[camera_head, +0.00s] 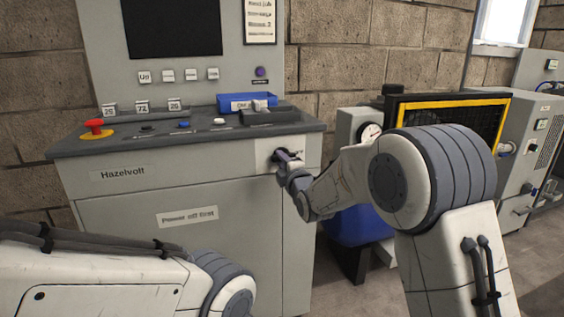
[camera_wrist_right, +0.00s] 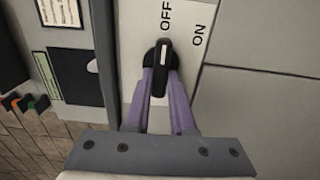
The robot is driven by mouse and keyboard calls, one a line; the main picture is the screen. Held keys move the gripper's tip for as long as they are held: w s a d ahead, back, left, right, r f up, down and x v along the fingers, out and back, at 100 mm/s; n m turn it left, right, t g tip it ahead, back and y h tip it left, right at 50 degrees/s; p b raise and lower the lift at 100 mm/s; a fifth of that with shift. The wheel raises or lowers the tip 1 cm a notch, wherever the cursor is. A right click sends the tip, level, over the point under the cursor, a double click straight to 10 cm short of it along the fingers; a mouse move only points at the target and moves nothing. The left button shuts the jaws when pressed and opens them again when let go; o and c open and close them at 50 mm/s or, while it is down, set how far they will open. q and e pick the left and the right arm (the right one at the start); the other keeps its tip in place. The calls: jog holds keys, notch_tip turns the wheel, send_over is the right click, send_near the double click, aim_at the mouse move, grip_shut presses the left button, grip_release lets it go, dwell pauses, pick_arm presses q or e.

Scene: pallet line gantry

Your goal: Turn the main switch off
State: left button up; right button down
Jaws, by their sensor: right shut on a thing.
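The main switch is a black rotary knob (camera_wrist_right: 162,62) on a pale plate (camera_wrist_right: 188,70) marked OFF and ON. In the right wrist view its white pointer line is toward the OFF label, and ON lies to the right. My right gripper (camera_wrist_right: 160,82) has its purple fingers shut on the knob, one on each side. In the head view the right gripper (camera_head: 286,160) is at the plate on the right of the console front, and mostly hides the knob. My left arm shows at lower left, but its gripper is out of view.
The grey console (camera_head: 120,172) carries a red emergency button (camera_head: 95,125), small buttons and a blue tray (camera_head: 246,101). A label (camera_head: 187,217) reads "Power off first". To the right stand a gauge (camera_head: 371,132), a blue tank (camera_head: 355,222) and a yellow-framed grille (camera_head: 505,120).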

jog(key=c, duration=0.8)
grip_release()
jog(key=shift+o, duration=0.2)
jog(key=shift+s, duration=0.15)
jog(key=v, duration=1)
jog(key=shift+p, duration=0.35)
jog(key=shift+s, duration=0.1)
